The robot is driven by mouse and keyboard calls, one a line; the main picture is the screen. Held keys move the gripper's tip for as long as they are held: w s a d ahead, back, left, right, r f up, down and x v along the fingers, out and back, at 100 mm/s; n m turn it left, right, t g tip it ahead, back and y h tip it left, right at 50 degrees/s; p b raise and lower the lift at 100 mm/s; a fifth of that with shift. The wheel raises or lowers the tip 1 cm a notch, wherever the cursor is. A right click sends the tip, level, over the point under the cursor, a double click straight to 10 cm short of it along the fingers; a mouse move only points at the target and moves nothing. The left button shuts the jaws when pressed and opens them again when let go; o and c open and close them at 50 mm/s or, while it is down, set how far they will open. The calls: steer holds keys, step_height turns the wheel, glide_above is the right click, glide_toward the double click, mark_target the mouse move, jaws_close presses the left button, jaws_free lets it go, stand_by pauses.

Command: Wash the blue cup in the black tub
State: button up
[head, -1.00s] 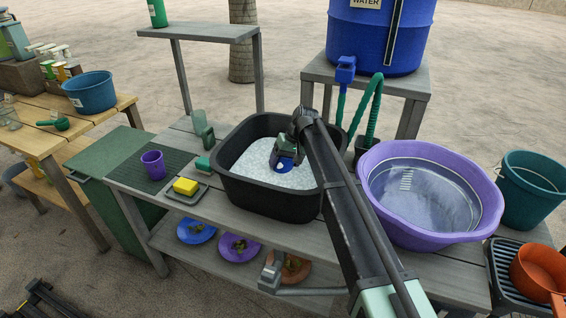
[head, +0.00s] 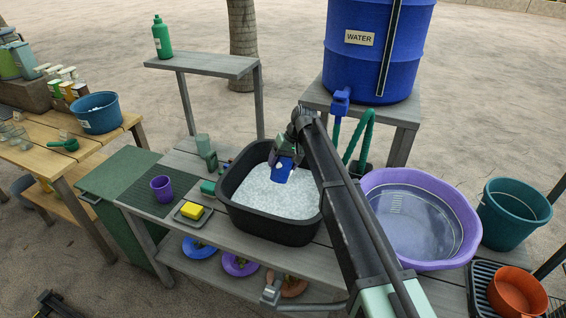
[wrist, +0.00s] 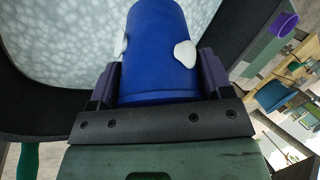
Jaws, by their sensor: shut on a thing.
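The blue cup (head: 282,170) is held by my gripper (head: 285,155) over the black tub (head: 268,229). The tub is filled with white foam (head: 275,195). In the wrist view the cup (wrist: 158,55) fills the space between the two jaws of my gripper (wrist: 160,85), which are shut on it. White foam patches (wrist: 185,54) cling to the cup's sides. The cup appears above the foam surface, near the tub's back. The inside of the cup is hidden.
A yellow sponge (head: 191,210) on a small tray and a purple cup (head: 162,188) stand left of the tub. A purple basin (head: 465,215) of clear water stands right. A green hose (head: 367,140) and blue barrel (head: 385,60) are behind. A shelf (head: 205,66) stands at the back left.

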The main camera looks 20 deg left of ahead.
mark_target(278, 167)
step_height(278, 167, up, 8)
steer(key=p, duration=0.7)
steer(key=shift+s, duration=0.1)
stand_by(0.7)
steer(key=shift+s+a+r+n+t+h+p, duration=0.15)
steer(key=shift+s+r+t+p, duration=0.5)
steer(key=shift+t, duration=0.4)
steer(key=shift+s+r+n+t+h+p, duration=0.2)
steer(key=shift+s+r+t+p, duration=0.3)
steer(key=shift+r+t+p, duration=0.4)
steer(key=shift+s+a+r+n+t+h+p, duration=0.15)
steer(key=shift+s+r+t+p, duration=0.4)
steer(key=shift+t, duration=0.6)
